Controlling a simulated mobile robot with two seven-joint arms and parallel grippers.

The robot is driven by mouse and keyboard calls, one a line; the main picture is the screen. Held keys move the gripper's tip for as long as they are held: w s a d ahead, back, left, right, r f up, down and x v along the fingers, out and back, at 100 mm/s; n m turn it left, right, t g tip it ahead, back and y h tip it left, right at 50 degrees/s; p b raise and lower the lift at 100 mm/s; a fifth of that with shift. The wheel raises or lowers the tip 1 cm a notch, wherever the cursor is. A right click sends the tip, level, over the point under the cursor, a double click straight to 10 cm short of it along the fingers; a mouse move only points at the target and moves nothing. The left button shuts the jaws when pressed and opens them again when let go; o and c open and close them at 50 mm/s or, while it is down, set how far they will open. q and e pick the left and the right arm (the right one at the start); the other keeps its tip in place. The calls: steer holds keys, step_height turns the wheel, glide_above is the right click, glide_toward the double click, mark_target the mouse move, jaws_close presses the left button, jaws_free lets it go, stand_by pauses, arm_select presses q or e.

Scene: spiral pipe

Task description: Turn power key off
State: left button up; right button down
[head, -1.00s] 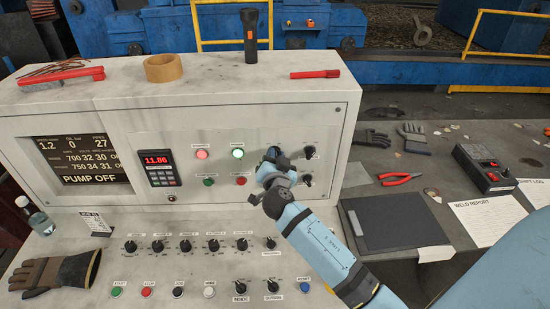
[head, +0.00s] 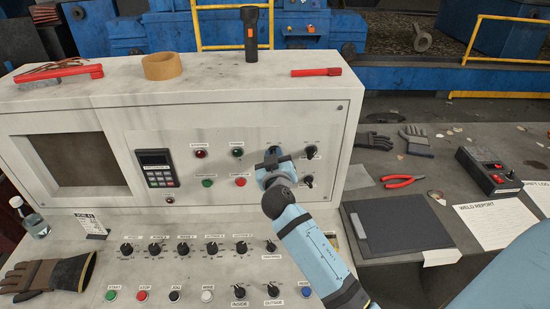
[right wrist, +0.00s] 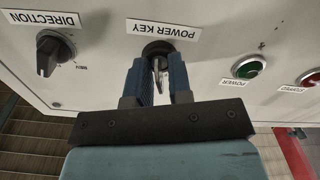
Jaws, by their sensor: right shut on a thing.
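The power key (right wrist: 159,68) sits in its round black lock under the "POWER KEY" label in the right wrist view, which shows the panel upside down. My right gripper (right wrist: 160,70) is shut on the key, one blue finger on each side of it. In the head view my right gripper (head: 273,160) is against the control panel (head: 225,125) and hides most of the key. The green power lamp (head: 237,150) on the panel is dark, and it also shows dark in the right wrist view (right wrist: 249,67). My left gripper is not in view.
The direction knob (right wrist: 55,52) is close beside the lock. The screen (head: 80,165) and the keypad display (head: 153,159) are blank. A flashlight (head: 250,35), tape roll (head: 165,66) and red tool (head: 316,72) lie or stand on the console top. A glove (head: 50,272) lies at lower left.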

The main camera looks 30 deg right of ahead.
steer(key=shift+r+n, duration=0.15)
steer(key=shift+n, duration=0.95)
steer(key=c, duration=1.3)
jaws_free()
steer(key=shift+c, duration=0.2)
steer(key=shift+w, duration=0.1)
